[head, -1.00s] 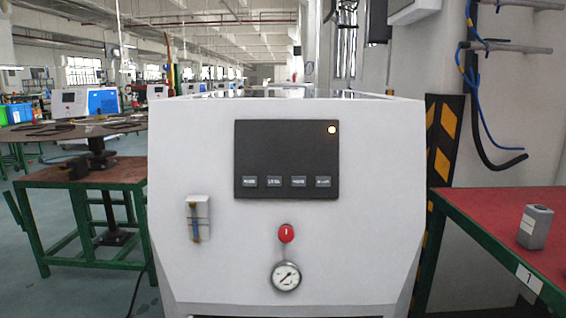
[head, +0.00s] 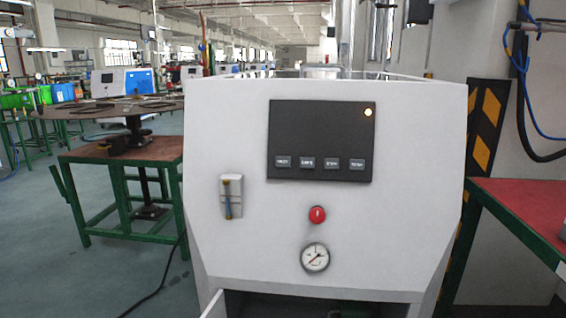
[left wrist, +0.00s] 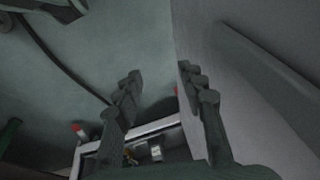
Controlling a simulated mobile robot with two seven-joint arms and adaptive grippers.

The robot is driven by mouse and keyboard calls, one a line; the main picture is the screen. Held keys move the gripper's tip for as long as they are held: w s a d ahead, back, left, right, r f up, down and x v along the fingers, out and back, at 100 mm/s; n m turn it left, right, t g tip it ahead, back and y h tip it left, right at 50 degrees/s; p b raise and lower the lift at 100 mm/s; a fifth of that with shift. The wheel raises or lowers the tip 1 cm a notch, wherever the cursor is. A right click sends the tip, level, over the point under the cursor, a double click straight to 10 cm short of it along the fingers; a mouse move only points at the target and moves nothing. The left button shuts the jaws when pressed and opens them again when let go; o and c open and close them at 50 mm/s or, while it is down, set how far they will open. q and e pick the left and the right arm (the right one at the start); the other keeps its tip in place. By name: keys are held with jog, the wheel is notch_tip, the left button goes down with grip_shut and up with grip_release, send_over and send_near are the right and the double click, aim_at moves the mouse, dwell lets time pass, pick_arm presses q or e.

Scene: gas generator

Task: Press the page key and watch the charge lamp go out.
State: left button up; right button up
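The gas generator (head: 230,120) is a white cabinet in the middle of the head view. Its dark panel (head: 320,130) has a row of small grey keys along the bottom, from the leftmost key (head: 283,161) to the rightmost key (head: 357,164). Their labels are too blurred to tell surely which is the page key. The charge lamp (head: 369,112) at the panel's upper right glows yellow-white. My left gripper (left wrist: 160,76) shows only in the left wrist view, fingers apart and empty, beside a pale grey surface. My right gripper is not in view.
A red button (head: 317,215), a pressure gauge (head: 315,257) and a small flow tube (head: 230,197) sit on the cabinet front. A dark opening shows at its bottom. Red-topped green tables stand left (head: 120,157) and right (head: 530,205). A cable lies on the floor.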

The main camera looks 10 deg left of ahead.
pick_arm(q)
grip_shut()
dwell(1.4)
